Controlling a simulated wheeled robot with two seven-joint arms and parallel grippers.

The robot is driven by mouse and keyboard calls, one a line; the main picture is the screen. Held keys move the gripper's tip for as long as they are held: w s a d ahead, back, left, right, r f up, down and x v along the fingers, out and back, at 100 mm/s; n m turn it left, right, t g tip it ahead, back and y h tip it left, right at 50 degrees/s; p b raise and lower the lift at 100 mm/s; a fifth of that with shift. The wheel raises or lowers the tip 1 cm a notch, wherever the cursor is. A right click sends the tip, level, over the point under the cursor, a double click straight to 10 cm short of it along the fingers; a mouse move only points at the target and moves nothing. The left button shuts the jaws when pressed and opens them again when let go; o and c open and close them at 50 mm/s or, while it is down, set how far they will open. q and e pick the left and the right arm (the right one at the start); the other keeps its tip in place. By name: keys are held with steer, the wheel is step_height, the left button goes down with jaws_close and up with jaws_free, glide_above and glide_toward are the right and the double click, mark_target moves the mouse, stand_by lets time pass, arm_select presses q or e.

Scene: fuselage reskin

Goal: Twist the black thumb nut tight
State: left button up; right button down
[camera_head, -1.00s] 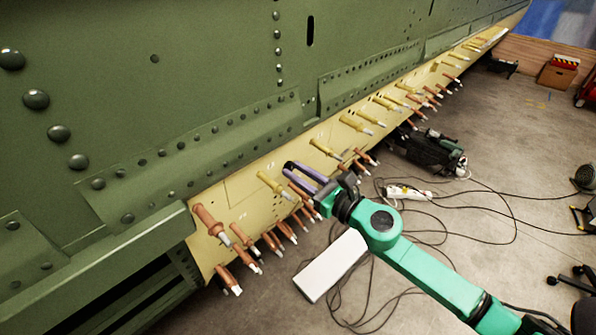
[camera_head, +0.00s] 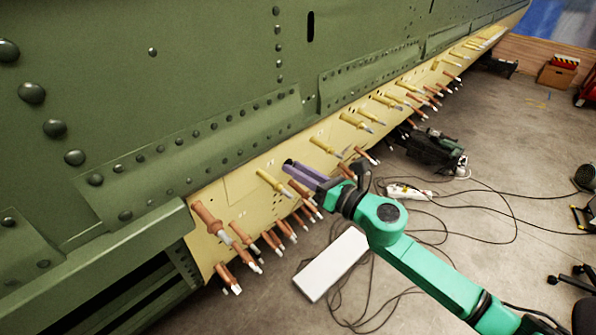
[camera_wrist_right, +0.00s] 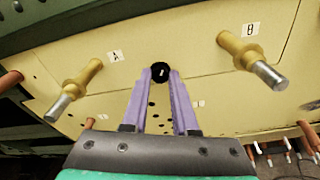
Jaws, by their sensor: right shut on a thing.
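The black thumb nut (camera_wrist_right: 160,72) shows in the right wrist view as a small dark round piece on the cream panel, between the labels A and B. My right gripper (camera_wrist_right: 160,78) has its two purple fingers shut on the nut, one on each side. In the head view my right gripper (camera_head: 289,168) reaches the cream panel (camera_head: 240,186) from the lower right, and the nut is hidden there by the fingers. My left gripper is not in view.
Yellow pins (camera_wrist_right: 84,84) and (camera_wrist_right: 250,58) stick out on both sides of the fingers. Several copper-coloured pins (camera_head: 208,218) line the panel's lower edge. The green fuselage skin (camera_head: 200,80) rises above. A white box (camera_head: 331,265) lies below, with cables on the floor.

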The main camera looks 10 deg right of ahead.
steer(key=shift+a+f+m+t+y+p, duration=0.1)
steer(key=shift+m+t+y+p, duration=0.55)
steer(key=shift+m, duration=4.4)
steer(key=shift+d+f+m+t+h+p, duration=0.15)
steer(key=shift+m+p, duration=1)
steer(key=shift+m, duration=3.85)
steer(key=shift+a+f+m+t+y+p, duration=0.15)
steer(key=shift+m+t+p, duration=0.55)
steer(key=shift+m, duration=4.35)
steer(key=c, duration=0.7)
jaws_free()
steer(key=shift+r, duration=0.1)
